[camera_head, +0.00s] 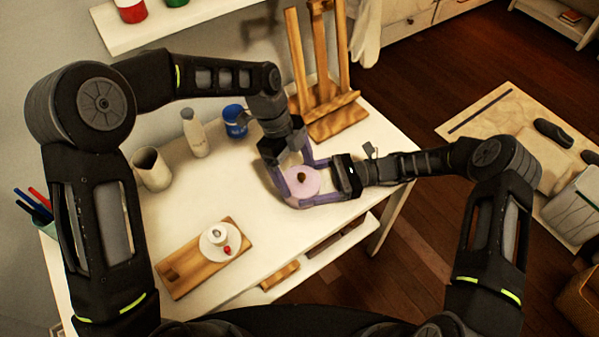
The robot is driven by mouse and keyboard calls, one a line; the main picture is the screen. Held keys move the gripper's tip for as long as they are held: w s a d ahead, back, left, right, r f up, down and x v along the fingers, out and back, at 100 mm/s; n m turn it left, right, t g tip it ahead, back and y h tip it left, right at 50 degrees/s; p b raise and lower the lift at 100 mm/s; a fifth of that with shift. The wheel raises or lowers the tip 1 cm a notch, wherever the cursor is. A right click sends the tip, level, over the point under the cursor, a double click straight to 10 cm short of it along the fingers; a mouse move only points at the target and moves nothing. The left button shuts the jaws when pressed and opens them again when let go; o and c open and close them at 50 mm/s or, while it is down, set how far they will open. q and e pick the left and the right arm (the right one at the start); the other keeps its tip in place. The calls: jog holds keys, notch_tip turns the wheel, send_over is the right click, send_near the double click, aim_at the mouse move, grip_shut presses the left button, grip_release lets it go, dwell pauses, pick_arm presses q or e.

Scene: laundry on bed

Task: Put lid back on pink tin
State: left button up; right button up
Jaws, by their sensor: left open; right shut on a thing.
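A round pink tin (301,182) with a small dark brown knob or spot at the middle of its top is near the right side of the white table. I cannot tell whether the lid is a separate piece here or seated on the tin. My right gripper (312,184) reaches in from the right, its purple fingers closed around the pink piece. My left gripper (289,172) points down from above, open, its purple fingers beside the pink piece. The fingers of both grippers overlap in this view and hide part of its sides.
A wooden easel (335,118), blue cup (235,121), white bottle (195,135) and off-white vase (152,169) stand along the back. A wooden board (178,270) holds a white saucer with a cup and a red item. The table's front middle is clear.

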pick_arm(q)
jog(key=shift+v, duration=1.1)
jog(key=shift+r, duration=0.1)
pick_arm(e)
jog(key=shift+d+f, duration=0.1)
pick_arm(q)
jog(key=c, duration=1.6)
jog(key=shift+d+f, duration=0.15)
jog(key=shift+f, duration=0.15)
jog(key=shift+s+f, duration=0.1)
jog(key=shift+f, duration=0.05)
